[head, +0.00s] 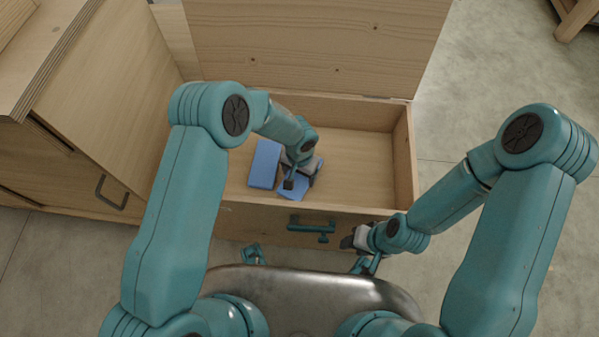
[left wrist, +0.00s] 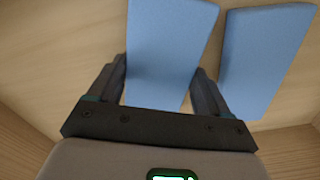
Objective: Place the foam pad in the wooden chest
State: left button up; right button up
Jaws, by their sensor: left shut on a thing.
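The wooden chest (head: 405,160) stands open in front of me with its lid raised at the back. My left gripper (head: 300,183) is down inside the chest, shut on a blue foam pad (head: 287,191). In the left wrist view this pad (left wrist: 170,50) sits between the two fingers (left wrist: 160,92). I cannot tell whether it touches the chest floor. A second blue pad (head: 265,163) lies inside the chest just left of it, and it also shows in the left wrist view (left wrist: 265,60). My right gripper (head: 352,240) is outside, by the chest's front; its jaws are unclear.
The raised lid (head: 315,45) stands behind the chest. A wooden cabinet (head: 105,110) with a dark handle stands to the left. The right part of the chest floor (head: 360,160) is clear.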

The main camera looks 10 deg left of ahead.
aim_at(300, 176)
pick_arm(q)
jog(key=o, duration=0.9)
jog(key=shift+o, duration=0.2)
jog(key=shift+r, duration=0.1)
jog(key=shift+r+p, duration=0.3)
jog(key=shift+p, duration=0.15)
notch_tip(300, 176, up, 11)
jog(key=p, duration=0.3)
jog(key=shift+r, duration=0.2)
jog(key=shift+r, duration=0.1)
